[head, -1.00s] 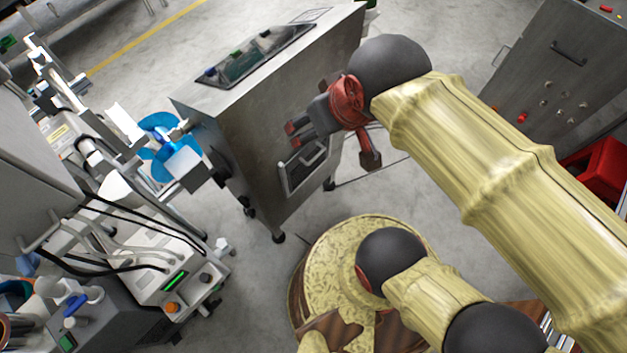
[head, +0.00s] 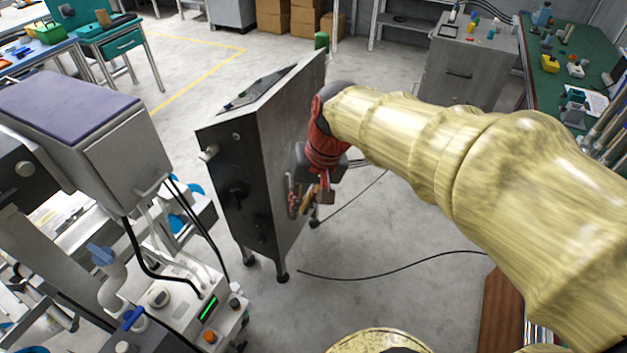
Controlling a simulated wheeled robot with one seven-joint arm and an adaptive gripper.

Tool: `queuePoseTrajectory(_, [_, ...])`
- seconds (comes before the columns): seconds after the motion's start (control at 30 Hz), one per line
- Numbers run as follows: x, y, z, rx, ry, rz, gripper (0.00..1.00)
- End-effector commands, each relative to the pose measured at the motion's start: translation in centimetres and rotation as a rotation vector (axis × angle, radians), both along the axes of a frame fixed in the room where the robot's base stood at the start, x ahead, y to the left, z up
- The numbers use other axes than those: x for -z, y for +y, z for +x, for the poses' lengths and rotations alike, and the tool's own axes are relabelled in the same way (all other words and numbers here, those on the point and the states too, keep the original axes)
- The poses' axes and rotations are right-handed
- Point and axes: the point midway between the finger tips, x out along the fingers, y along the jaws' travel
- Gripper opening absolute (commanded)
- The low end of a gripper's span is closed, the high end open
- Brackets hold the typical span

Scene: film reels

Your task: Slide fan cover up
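A grey metal cabinet (head: 262,160) stands on legs in the middle of the head view, with a sloped control panel on top. My gripper (head: 307,197), with dark and red parts, is low at the cabinet's right side face, fingers pointing down and toward it. The fan cover, a framed panel with a handle on that face in the earlier view, is now mostly hidden behind my gripper. I cannot tell whether the fingers touch it or how far apart they are.
A machine with a purple-topped box (head: 70,105) and hoses stands close on the left. A black cable (head: 400,268) lies on the floor to the right. A grey cabinet (head: 465,65) and a green bench (head: 560,70) are at the back right. The floor between is mostly clear.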

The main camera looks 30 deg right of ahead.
Motion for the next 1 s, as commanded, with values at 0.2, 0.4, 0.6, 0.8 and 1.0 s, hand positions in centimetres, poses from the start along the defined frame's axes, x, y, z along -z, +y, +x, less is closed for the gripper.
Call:
queuePoseTrajectory(0.2, [4.5, -1.1, 5.9, 0.135, 0.143, 0.143, 0.00])
queuePoseTrajectory(0.4, [9.6, -2.7, 10.8, 0.260, 0.262, 0.279, 0.00])
queuePoseTrajectory(0.6, [15.9, -4.7, 15.1, 0.393, 0.371, 0.418, 0.00])
queuePoseTrajectory(0.8, [23.3, -7.0, 18.6, 0.527, 0.472, 0.562, 0.00])
queuePoseTrajectory(1.0, [31.3, -9.4, 21.1, 0.665, 0.563, 0.716, 0.00])
